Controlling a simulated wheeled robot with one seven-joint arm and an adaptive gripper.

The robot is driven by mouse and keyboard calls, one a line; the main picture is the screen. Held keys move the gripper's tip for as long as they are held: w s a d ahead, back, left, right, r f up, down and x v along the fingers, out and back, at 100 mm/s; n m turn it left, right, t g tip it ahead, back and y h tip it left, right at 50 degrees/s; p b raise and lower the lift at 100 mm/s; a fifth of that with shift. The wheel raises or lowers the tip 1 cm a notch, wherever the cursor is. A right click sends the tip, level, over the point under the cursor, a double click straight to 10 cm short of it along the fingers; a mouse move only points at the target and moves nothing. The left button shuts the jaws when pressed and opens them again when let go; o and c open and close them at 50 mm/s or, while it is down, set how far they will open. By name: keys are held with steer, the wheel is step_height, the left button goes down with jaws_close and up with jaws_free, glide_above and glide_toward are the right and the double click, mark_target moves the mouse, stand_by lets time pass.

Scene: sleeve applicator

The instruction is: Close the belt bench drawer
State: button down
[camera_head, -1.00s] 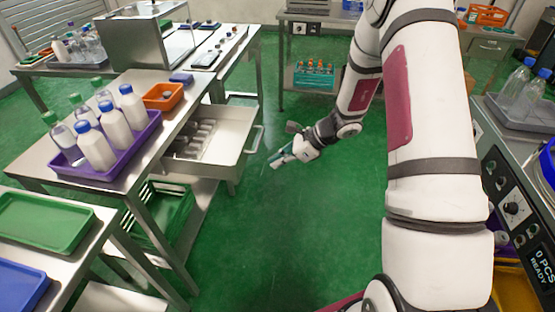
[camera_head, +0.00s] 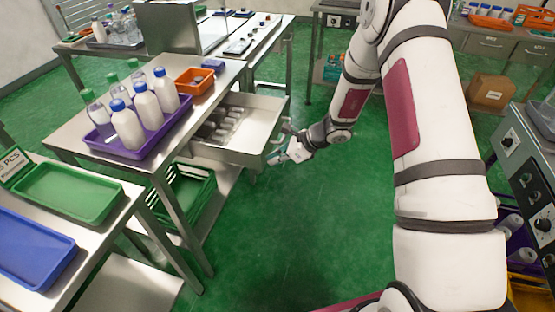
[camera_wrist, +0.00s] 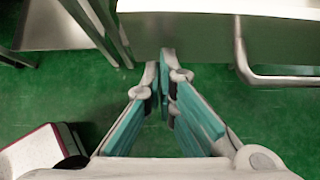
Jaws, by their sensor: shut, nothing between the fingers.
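The belt bench drawer (camera_head: 240,153) is a grey metal drawer pulled out from under the bench top, with pale rounded items lying inside. Its bar handle (camera_wrist: 262,78) is at the right in the wrist view, and the drawer front (camera_wrist: 190,30) spans the top. My gripper (camera_head: 275,158) is at the drawer's front, near the handle. In the wrist view its teal-padded fingers (camera_wrist: 167,60) are shut and empty, with the tips at the lower edge of the drawer front, left of the handle. I cannot tell whether they touch it.
The bench (camera_head: 75,150) above carries a purple tray (camera_head: 150,146) of bottles and an orange bin (camera_head: 194,80). A green crate (camera_head: 190,190) stands below. A table with green (camera_head: 68,190) and blue trays is at left. Open green floor (camera_head: 310,230) lies in front of the drawer.

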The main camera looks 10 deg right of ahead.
steer(key=shift+a, duration=0.1)
steer(key=w+a+b, duration=0.2)
steer(key=w+a, duration=0.1)
steer(key=a, duration=0.3)
steer(key=w+a+b, duration=0.2)
steer(key=w+a, duration=0.2)
steer(key=a, duration=0.3)
steer(key=w+a+b, duration=0.2)
steer(key=w+a, duration=0.2)
steer(key=a, duration=0.2)
steer(key=shift+w+a, duration=0.25)
steer(key=shift+a, duration=0.1)
steer(key=shift+w+a, duration=0.35)
steer(key=shift+a, duration=0.2)
steer(key=shift+a+r, duration=0.1)
steer(key=shift+r, duration=0.05)
